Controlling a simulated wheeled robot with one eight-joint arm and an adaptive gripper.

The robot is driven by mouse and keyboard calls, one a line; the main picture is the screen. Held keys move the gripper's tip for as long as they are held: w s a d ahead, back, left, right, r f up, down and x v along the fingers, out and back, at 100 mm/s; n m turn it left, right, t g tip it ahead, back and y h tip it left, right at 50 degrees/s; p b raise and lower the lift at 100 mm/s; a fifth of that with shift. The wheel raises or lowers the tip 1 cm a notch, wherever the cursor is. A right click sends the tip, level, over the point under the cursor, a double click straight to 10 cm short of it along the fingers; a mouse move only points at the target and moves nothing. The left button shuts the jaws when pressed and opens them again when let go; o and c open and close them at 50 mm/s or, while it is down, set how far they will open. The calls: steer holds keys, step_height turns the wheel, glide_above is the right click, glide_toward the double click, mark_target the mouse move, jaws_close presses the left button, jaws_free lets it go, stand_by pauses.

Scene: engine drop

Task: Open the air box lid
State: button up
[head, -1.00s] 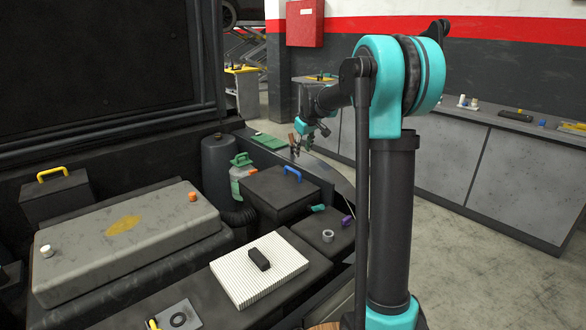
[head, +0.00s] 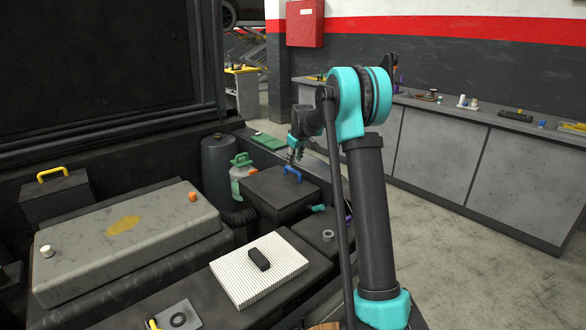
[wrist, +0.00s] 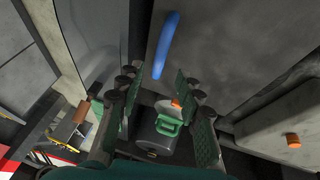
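A dark box with a flat lid (head: 265,194) stands right of centre in the bay in the head view; I take it for the air box. Its blue handle (head: 292,174) is at the lid's far right side, and the lid lies shut. My gripper (head: 295,156) is just above the blue handle, pointing down. In the wrist view the gripper (wrist: 157,76) has its two fingers apart with nothing between them. The blue handle (wrist: 166,45) shows beyond the fingertips, apart from them.
A grey cover (head: 130,240), a yellow-handled box (head: 55,198) and a white ribbed filter (head: 245,285) with a black block (head: 259,259) lie nearby.

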mark_target(293, 170)
steer(key=x, duration=0.5)
steer(key=shift+w+f, duration=0.1)
steer(key=shift+f, duration=0.25)
jaws_close()
